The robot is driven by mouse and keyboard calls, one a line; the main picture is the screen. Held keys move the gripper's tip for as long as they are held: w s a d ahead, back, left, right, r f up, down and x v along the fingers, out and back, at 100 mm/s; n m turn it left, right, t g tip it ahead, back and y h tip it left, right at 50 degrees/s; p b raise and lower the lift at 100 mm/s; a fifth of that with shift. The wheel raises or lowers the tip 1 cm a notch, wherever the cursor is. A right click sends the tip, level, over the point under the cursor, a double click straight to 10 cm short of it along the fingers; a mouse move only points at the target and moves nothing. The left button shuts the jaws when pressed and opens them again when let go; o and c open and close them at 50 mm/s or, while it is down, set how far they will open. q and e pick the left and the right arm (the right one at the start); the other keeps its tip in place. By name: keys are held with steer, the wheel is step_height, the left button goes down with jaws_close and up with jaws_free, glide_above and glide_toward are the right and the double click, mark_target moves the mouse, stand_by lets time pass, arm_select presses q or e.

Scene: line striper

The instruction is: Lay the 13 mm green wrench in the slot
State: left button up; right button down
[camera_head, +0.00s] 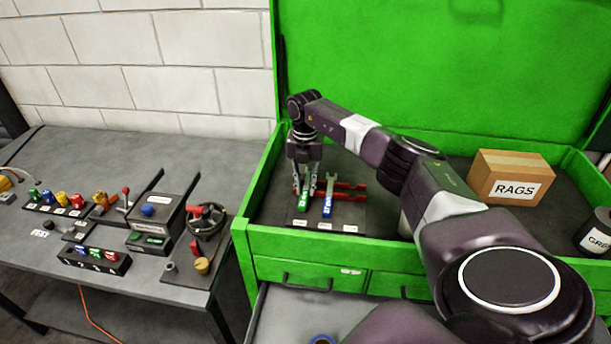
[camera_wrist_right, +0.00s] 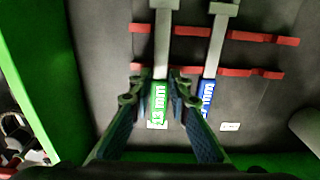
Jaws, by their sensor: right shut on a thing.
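The green wrench (camera_wrist_right: 157,98) has a grey shaft and a green handle labelled 13 mm. In the right wrist view it lies between the fingers of my right gripper (camera_wrist_right: 160,105), along the left position of the red rack (camera_wrist_right: 190,30). My right gripper (camera_head: 306,180) is shut on its green handle (camera_head: 304,200) in the head view, down inside the green chest. A blue-handled wrench (camera_wrist_right: 206,92) lies parallel just to its right; it also shows in the head view (camera_head: 327,205). My fingers partly hide the green wrench in the head view. My left gripper is not in view.
The green chest's wall (camera_wrist_right: 40,70) stands close left of my gripper. A RAGS box (camera_head: 512,178) and a dark can (camera_head: 594,234) are on the right of the chest. A bench (camera_head: 90,160) with controls stands left.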

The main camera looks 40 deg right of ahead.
steer(key=shift+s+a+f, duration=0.15)
steer(key=shift+s+f, duration=0.05)
steer(key=shift+w+r+p, duration=0.1)
steer(key=shift+r+p, duration=0.15)
steer(key=shift+p, duration=0.15)
steer(key=shift+r, duration=0.2)
steer(key=c, duration=1.7)
jaws_free()
steer(key=shift+w, duration=0.1)
steer(key=shift+c, duration=0.2)
steer(key=shift+o, duration=0.6)
steer(key=shift+o, duration=1.1)
steer(key=shift+r, duration=0.15)
